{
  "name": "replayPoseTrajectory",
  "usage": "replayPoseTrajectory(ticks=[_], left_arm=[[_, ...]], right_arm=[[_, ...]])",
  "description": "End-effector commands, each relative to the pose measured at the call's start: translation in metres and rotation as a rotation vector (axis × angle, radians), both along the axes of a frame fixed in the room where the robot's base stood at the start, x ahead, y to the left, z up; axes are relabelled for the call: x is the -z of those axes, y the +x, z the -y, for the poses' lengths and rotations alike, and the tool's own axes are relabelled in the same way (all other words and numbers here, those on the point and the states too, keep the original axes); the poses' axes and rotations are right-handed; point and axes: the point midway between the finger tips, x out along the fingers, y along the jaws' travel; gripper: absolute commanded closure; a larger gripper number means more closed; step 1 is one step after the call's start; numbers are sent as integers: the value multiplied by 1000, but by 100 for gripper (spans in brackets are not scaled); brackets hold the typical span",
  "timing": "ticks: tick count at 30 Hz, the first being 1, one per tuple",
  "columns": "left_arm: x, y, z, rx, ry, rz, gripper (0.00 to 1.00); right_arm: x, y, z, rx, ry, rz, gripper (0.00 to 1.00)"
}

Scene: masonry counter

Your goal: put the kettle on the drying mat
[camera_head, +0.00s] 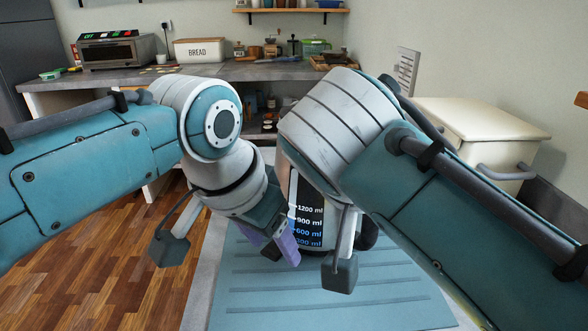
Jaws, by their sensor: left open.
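The kettle (309,216) is dark, with a ml scale on its side and blue at the lower marks. It shows between my two arms, upright, over the far part of the blue ridged drying mat (330,300). Its base seems to be at the mat, but I cannot tell whether it touches. Its top is hidden by my right arm, and a dark curved part shows at its right. My left gripper (286,248), with purple fingers, is open just left of the kettle's lower side. My right gripper's fingers are hidden behind my right wrist.
A back counter (250,72) holds a toaster oven (118,50), a bread box (206,50) and small kitchen items. A cream cabinet (480,118) stands at the right. Wooden floor (110,250) is open at the left. The near mat is clear.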

Motion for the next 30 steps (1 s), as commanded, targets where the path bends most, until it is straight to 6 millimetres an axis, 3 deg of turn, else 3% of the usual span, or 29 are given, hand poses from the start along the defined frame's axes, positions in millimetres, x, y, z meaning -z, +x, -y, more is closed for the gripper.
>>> replayPoseTrajectory(ticks=[16,23,30], left_arm=[[-82,-27,-21,-1,1,3,36],[-93,-31,-24,-3,2,0,36],[-93,-31,-24,-3,2,0,36]], right_arm=[[0,0,0,0,0,0,43],[-5,-4,-4,-2,1,0,43],[-33,-27,-20,-2,5,2,43]])
